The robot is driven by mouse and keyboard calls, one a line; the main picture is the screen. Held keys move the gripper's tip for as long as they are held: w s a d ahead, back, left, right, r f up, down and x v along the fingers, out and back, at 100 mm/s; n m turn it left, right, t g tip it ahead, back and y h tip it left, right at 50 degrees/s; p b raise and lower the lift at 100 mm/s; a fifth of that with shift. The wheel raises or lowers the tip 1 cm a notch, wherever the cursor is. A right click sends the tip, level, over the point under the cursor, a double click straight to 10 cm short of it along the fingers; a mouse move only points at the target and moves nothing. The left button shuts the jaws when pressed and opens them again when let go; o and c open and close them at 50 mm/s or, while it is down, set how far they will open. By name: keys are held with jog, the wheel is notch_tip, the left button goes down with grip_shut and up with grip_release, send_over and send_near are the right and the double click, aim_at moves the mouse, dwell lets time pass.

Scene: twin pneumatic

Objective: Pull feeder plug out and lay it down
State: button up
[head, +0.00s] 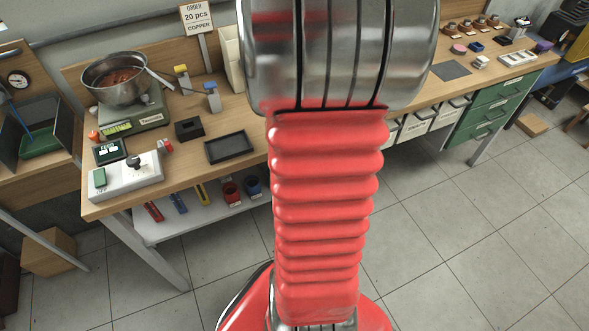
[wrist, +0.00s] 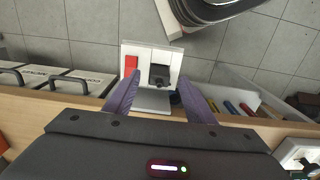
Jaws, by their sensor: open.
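My gripper (wrist: 158,80) shows in the wrist view as two purple-grey fingers, spread apart. Between and beyond their tips is a white unit (wrist: 150,52) with a red patch (wrist: 131,65) on its left and a black block (wrist: 159,75) on its right. The black block may be the feeder plug, but the picture is too small to be sure. It lies in the gap between the fingers, and no contact is visible. In the head view my arm hides this unit and my gripper.
In the head view the wooden bench holds a steel pot (head: 115,77) on a scale, a black tray (head: 229,147), a black block (head: 189,128) and a white control box (head: 125,180). Labelled bins (wrist: 83,84) sit under the bench. Clear bench shows around the tray.

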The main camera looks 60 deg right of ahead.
jog(key=shift+f, duration=2.45)
jog(key=c, duration=1.3)
jog(key=shift+o, duration=0.2)
jog(key=shift+r, duration=2.15)
jog(key=shift+r, duration=1.85)
